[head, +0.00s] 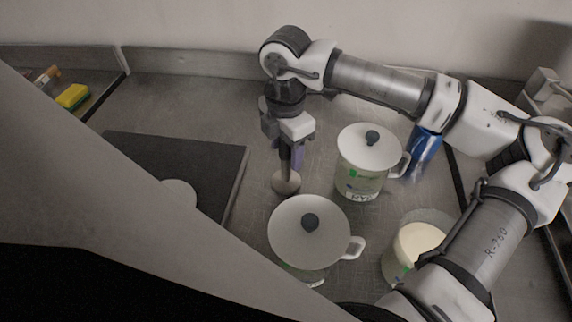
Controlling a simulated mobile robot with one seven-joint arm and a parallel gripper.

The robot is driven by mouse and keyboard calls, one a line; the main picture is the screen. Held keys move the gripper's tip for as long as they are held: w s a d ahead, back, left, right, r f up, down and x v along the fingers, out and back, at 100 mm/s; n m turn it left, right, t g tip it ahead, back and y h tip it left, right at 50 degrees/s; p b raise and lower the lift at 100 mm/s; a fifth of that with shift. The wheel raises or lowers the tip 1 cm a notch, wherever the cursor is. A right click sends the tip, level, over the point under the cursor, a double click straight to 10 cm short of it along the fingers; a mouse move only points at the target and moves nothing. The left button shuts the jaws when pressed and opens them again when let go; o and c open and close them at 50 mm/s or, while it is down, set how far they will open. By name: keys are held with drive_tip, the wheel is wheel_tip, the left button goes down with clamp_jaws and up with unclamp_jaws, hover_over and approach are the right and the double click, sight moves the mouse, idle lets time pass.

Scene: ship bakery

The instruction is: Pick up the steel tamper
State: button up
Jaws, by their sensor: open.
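The steel tamper (286,183) stands upright on the metal counter, with its round base down and its dark handle rising above it. My gripper (291,151) points straight down over it. The jaws are open, and the top of the handle appears to be between or just behind the fingers. I cannot tell whether the fingers touch the handle. The gripper body hides the handle's upper end.
A lidded jug (358,181) stands right of the tamper, and another lidded jug (309,232) stands close in front. A blue object (426,150) and a container with pale contents (421,243) are farther right. A dark mat (219,165) lies left. A yellow sponge (73,96) is far left.

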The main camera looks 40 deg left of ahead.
drive_tip(key=c, duration=1)
drive_tip(key=shift+c, duration=0.2)
